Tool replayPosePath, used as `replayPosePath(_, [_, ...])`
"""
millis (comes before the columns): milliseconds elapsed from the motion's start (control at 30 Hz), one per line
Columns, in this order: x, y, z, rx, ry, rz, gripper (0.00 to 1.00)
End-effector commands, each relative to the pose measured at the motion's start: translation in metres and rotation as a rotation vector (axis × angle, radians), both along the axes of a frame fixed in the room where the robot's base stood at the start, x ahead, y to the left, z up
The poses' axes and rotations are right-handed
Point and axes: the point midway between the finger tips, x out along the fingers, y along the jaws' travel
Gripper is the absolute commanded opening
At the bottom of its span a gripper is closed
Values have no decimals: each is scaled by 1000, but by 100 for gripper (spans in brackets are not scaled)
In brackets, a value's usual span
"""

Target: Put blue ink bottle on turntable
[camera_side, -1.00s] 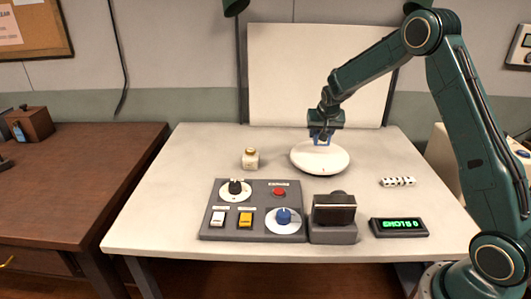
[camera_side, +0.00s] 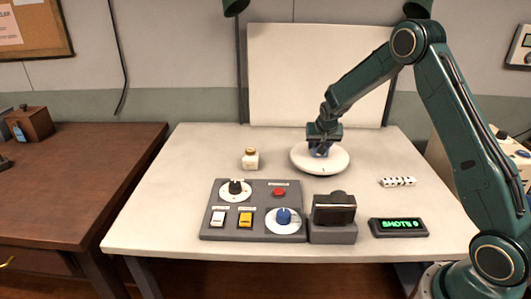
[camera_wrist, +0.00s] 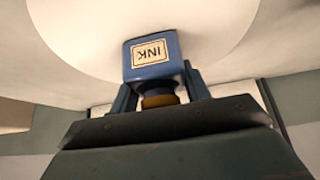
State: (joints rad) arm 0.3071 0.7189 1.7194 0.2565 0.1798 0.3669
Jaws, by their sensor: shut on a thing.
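The turntable (camera_side: 338,164) is a round white disc at the back right of the white table. My gripper (camera_side: 320,149) is low over it, pointing down. In the wrist view, my gripper (camera_wrist: 158,88) is shut on the blue ink bottle (camera_wrist: 136,68), with one finger on each side near its dark neck and gold cap. The bottle's pale INK label shows upside down, and the white disc (camera_wrist: 95,45) fills the view behind it. In the side view, my gripper mostly hides the bottle. I cannot tell whether its base touches the disc.
A pale bottle with a gold cap (camera_side: 250,160) stands left of the turntable. A grey control panel (camera_side: 257,228), a dark camera-like device (camera_side: 334,208) and a green-lit display (camera_side: 398,227) stand in front. A white backdrop (camera_side: 300,75) stands behind.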

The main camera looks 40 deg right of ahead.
Motion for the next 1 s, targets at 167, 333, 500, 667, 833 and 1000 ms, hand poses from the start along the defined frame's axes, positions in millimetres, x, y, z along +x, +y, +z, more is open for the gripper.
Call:
replayPosePath(167, [0,0,-1,1,1,0,69])
replayPosePath(333, [0,0,-1,0,0,0,69])
replayPosePath(500, [0,0,0,0,0,0,69])
replayPosePath(667, [-1,1,6,-1,-1,0,69])
replayPosePath(833, [-6,6,17,-1,-1,0,69])
replayPosePath(1000, [-14,14,34,-1,-2,1,69])
